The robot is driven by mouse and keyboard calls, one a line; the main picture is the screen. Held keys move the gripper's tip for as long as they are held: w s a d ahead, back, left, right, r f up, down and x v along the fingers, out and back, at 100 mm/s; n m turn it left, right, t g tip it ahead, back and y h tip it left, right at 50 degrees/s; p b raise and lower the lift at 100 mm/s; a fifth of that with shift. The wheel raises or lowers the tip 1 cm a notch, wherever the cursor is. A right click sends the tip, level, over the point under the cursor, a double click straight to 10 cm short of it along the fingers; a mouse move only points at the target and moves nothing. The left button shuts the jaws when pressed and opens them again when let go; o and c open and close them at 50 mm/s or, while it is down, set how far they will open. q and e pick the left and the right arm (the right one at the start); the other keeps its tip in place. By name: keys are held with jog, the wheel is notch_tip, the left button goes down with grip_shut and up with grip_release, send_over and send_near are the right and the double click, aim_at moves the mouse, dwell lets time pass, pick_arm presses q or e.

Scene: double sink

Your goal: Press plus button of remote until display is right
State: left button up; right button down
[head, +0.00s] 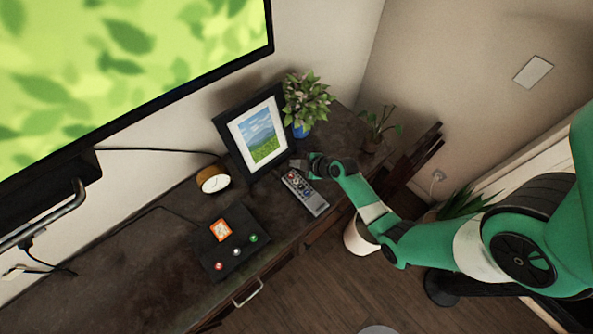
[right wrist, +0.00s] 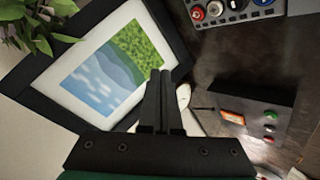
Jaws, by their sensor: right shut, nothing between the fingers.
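The grey remote (head: 306,194) lies on the dark wooden cabinet, with coloured buttons near its upper end. In the right wrist view part of the remote (right wrist: 236,14) shows at the top edge. My right gripper (head: 297,163) is shut and empty, just beyond the remote's upper end and near the picture frame. Its closed fingertips (right wrist: 160,73) appear apart from the remote in the wrist view. A large display (head: 130,62) shows green leaves. I cannot make out which button is plus. My left gripper is not in view.
A framed landscape picture (head: 257,134) stands close to my right gripper. A potted plant (head: 305,99) is behind it. A round clock (head: 213,180) and a black box (head: 237,240) with an orange panel and coloured buttons are to the left. The cabinet's left part is mostly clear.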

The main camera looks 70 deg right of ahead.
aim_at(296, 181)
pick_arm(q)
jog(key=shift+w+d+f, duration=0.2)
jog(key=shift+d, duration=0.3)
pick_arm(e)
jog(key=shift+s+d+f, duration=0.15)
jog(key=shift+s+f, duration=0.15)
jog(key=shift+f, duration=0.3)
jog(key=shift+s+d+f, duration=0.1)
jog(key=shift+s+f, duration=0.2)
jog(key=shift+f, duration=0.25)
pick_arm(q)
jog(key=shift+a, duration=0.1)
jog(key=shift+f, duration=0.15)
pick_arm(e)
jog(key=shift+f, duration=0.15)
notch_tip(296, 181, down, 8)
jog(key=b, duration=0.7)
jog(key=shift+f+b, duration=0.1)
jog(key=shift+b, duration=0.25)
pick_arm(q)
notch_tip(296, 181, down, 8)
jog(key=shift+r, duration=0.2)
pick_arm(e)
jog(key=shift+f, duration=0.15)
pick_arm(q)
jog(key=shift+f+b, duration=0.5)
jog(key=shift+b, duration=0.15)
pick_arm(e)
jog(key=shift+f, duration=0.4)
